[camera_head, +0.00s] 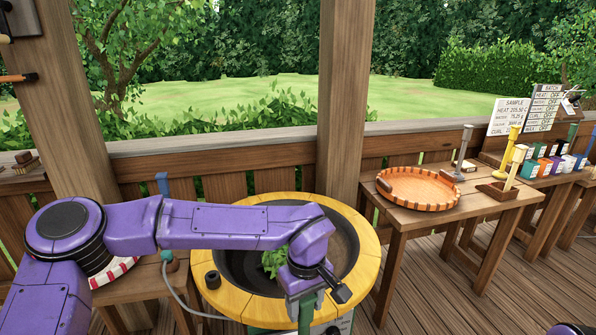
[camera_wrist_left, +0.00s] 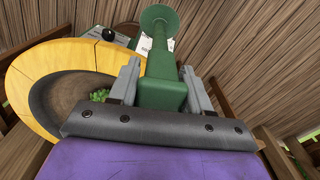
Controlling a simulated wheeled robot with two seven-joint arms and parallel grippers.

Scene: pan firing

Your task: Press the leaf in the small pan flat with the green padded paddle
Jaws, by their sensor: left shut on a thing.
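The pan (camera_head: 232,262) is a dark bowl set in a round yellow rim in front of me. Green leaves (camera_head: 272,262) lie in it, partly hidden behind my left wrist; a bit of them also shows in the left wrist view (camera_wrist_left: 98,95). My left gripper (camera_head: 306,296) is over the near right side of the pan. In the left wrist view its grey fingers (camera_wrist_left: 168,90) are shut on the green paddle (camera_wrist_left: 160,62), whose round end points away from the gripper. Whether the paddle touches anything is hidden. My right gripper is not in view.
Coloured boxes (camera_head: 555,163) stand farther right. A blue-handled tool (camera_head: 162,184) stands at the left. A wooden post (camera_head: 340,100) rises behind the pan.

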